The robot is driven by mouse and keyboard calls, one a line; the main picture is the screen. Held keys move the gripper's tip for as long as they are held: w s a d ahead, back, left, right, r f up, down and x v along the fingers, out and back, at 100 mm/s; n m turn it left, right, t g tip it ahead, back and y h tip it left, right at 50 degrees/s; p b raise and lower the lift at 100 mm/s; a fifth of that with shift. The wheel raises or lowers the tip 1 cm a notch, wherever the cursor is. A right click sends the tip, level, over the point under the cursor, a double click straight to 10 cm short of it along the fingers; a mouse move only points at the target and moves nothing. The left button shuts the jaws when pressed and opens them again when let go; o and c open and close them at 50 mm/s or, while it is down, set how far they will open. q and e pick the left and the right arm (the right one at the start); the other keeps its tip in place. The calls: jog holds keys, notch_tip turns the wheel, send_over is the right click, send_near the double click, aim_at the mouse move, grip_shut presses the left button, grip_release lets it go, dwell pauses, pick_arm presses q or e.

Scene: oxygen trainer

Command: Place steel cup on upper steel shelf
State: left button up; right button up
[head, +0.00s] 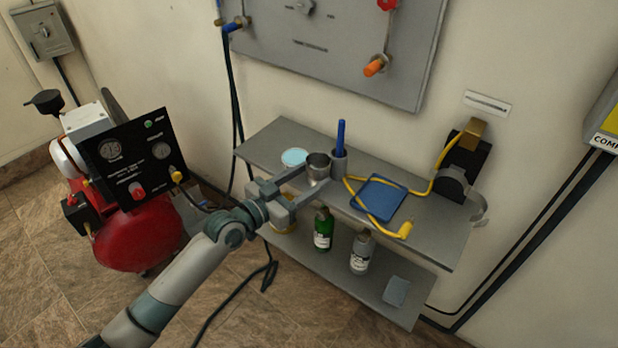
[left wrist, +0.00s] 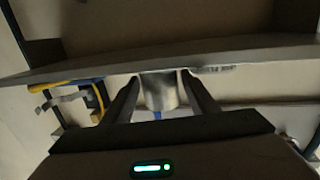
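The steel cup (head: 318,167) is a small open-topped metal cup, upright at the upper steel shelf (head: 262,145), near its front edge. My left gripper (head: 316,175) reaches in from the front left with one finger on each side of the cup. In the left wrist view the cup (left wrist: 160,92) fills the space between the two fingers, with no clear gap on either side. That view appears upside down, with the shelf edge (left wrist: 90,66) right at the cup's base. Whether the base touches the shelf is hard to tell. My right gripper is not in view.
A grey holder with a blue item (head: 341,138) stands right beside the cup. A light-blue round dish (head: 294,157), a blue tray (head: 379,198) and a yellow hose (head: 424,190) share the upper shelf. Green (head: 322,230) and grey (head: 361,252) bottles stand on the lower shelf.

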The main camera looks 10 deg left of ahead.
pick_arm(q)
jog(key=shift+r, duration=0.2)
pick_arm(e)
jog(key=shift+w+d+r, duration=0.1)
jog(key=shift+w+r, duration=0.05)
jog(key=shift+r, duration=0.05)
pick_arm(q)
jog(key=shift+s+a, duration=0.15)
jog(key=shift+s, duration=0.05)
jog(key=b+v, duration=0.1)
jog(key=v, duration=1)
jog(key=shift+s, duration=0.2)
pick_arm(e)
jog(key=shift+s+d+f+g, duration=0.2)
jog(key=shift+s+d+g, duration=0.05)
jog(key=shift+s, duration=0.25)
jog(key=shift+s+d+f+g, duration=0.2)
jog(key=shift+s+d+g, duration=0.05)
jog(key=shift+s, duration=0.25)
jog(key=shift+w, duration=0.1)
